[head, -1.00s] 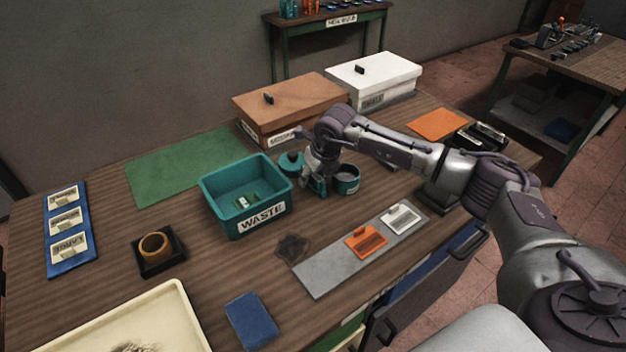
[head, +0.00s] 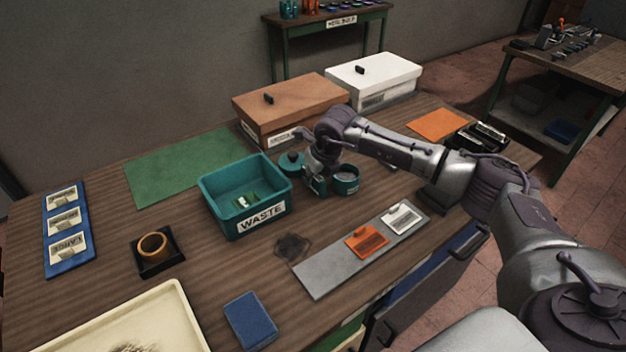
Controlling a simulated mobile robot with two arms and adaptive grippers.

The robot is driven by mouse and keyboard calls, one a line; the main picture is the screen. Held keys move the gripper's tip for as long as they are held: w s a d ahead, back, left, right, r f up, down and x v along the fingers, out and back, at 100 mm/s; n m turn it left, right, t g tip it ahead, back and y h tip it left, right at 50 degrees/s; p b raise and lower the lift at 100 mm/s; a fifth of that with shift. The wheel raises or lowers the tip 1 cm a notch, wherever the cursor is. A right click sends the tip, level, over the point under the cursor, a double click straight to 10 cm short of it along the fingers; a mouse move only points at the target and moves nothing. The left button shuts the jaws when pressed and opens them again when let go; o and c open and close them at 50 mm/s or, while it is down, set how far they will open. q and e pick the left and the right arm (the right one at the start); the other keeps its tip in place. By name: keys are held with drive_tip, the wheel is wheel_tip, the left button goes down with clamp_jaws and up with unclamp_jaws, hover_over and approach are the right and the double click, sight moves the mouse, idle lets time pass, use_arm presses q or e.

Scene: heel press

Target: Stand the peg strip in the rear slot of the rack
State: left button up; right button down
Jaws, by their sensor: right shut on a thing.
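My right gripper (head: 317,187) points down over the table, between the teal waste bin (head: 245,200) and an open teal pot (head: 345,180). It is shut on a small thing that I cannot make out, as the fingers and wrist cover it. I cannot pick out the peg strip for certain. A dark slotted holder (head: 482,136) stands at the far right of the table; I cannot tell if it is the rack or which slot is its rear one. My left gripper is not in view.
A teal lid (head: 291,162) lies close left of my right gripper. A brown box (head: 290,105) and a white box (head: 374,80) stand behind. A grey strip (head: 330,272) with orange and white cards lies in front. The green mat (head: 185,167) is bare.

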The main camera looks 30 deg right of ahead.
idle(0.3)
drive_tip(key=shift+r+p, duration=0.25)
drive_tip(key=shift+p, duration=0.05)
drive_tip(key=shift+r, duration=0.2)
drive_tip(key=r+b, duration=0.1)
drive_tip(key=r, duration=0.1)
drive_tip(key=r+b, duration=0.1)
drive_tip(key=r, duration=0.1)
drive_tip(key=shift+s+d, duration=0.2)
drive_tip(key=shift+d, duration=0.2)
drive_tip(key=s+d+r+b, duration=0.2)
drive_tip(key=s+d+r, duration=0.4)
drive_tip(key=s+d, duration=0.1)
drive_tip(key=shift+s+d+r+b, duration=0.15)
drive_tip(key=shift+d+r+b, duration=0.2)
drive_tip(key=shift+d, duration=0.2)
drive_tip(key=shift+s+f, duration=0.1)
drive_tip(key=shift+f, duration=0.05)
